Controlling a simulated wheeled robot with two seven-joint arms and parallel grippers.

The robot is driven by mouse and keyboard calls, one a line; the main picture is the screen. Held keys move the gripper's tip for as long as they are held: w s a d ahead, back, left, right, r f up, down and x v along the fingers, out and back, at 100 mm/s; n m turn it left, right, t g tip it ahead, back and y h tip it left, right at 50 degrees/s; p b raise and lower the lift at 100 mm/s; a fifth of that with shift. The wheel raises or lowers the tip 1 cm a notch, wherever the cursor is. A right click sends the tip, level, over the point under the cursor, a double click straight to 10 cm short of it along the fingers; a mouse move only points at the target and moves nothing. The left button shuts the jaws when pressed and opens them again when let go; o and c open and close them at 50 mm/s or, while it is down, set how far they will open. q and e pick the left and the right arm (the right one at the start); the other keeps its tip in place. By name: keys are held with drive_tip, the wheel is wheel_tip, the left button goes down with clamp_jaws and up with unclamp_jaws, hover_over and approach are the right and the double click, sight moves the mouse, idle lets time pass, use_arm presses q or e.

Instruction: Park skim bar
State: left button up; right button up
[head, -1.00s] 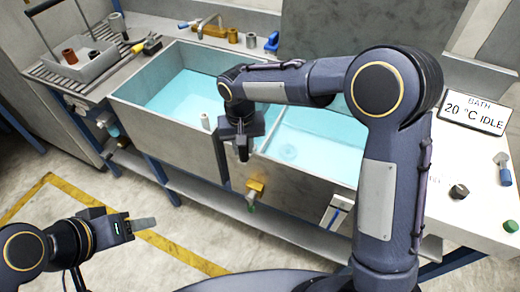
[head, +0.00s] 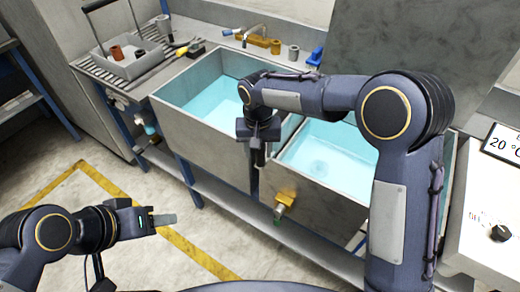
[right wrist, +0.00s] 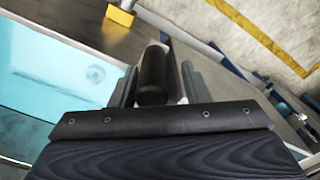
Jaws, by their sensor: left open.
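No part that I can surely name as the skim bar shows. My right gripper (head: 259,157) points down at the front of the double sink (head: 208,136), near the wall between the two basins. In the right wrist view a dark rounded cylinder (right wrist: 153,75) stands between my right gripper's fingers (right wrist: 158,82); I cannot tell whether they press on it. My left gripper (head: 165,219) is open and empty, over the floor at lower left, well apart from the sink.
Both basins hold blue water. A rack with a grey caddy (head: 125,68) stands left of the sink. A yellow valve (head: 285,200) sticks out of the sink front. A counter with a dark knob (head: 500,233) and a bath display (head: 505,145) lies at right. The floor in front is clear.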

drive_tip(key=shift+d, duration=0.1)
drive_tip(key=shift+r, duration=0.1)
wheel_tip(320, 180, up, 8)
drive_tip(key=shift+f+b, duration=0.2)
drive_tip(key=shift+b, duration=0.15)
idle(0.5)
